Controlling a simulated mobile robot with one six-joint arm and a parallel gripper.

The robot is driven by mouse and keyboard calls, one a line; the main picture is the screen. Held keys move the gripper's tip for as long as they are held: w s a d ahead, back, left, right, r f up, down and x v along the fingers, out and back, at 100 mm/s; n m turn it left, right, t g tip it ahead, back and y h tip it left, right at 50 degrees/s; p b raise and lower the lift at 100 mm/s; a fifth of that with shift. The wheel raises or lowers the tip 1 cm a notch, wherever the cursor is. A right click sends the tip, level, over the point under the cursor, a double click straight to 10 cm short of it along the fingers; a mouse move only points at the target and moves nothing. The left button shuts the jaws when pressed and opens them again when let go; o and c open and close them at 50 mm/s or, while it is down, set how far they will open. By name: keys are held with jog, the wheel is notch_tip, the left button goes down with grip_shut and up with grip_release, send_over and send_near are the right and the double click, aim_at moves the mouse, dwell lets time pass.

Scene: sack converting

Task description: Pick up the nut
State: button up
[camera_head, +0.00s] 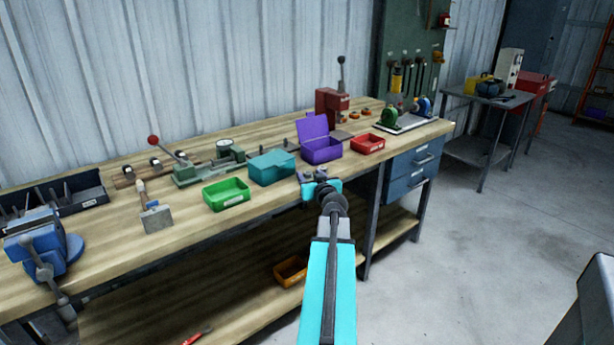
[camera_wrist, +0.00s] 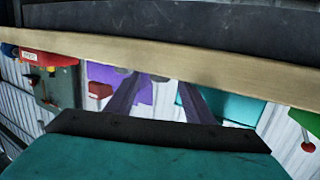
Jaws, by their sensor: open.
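I cannot make out a nut in either view. It may be hidden or too small to tell. My gripper (camera_head: 320,182) is open in front of the workbench's front edge, near the teal box and the purple box in the picture. In the wrist view, two dark fingers of my gripper (camera_wrist: 158,84) stand apart with no object visible between them. The wrist picture appears upside down, with the bench edge (camera_wrist: 200,62) crossing above the fingers.
On the workbench (camera_head: 110,258) stand a green tray (camera_head: 226,194), a teal box (camera_head: 271,168), a purple box (camera_head: 321,149) with raised lid and a red tray (camera_head: 367,144). A blue vise (camera_head: 38,243) stands left. An orange bin (camera_head: 290,272) sits on the lower shelf.

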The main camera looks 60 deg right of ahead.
dwell(0.3)
jog(key=c, duration=1.1)
jog(key=shift+r, duration=0.15)
jog(key=shift+c, duration=0.2)
jog(key=shift+r, duration=1.2)
jog(key=s+a+r+b, duration=0.1)
jog(key=s+a+b, duration=0.2)
jog(key=s+b, duration=0.4)
jog(key=s, duration=0.3)
jog(key=shift+s+a+r, duration=0.2)
jog(key=shift+s+r, duration=0.05)
jog(key=shift+s, duration=0.05)
jog(key=shift+s+a+b, duration=0.1)
jog(key=shift+s+b, duration=0.2)
jog(key=shift+b, duration=0.85)
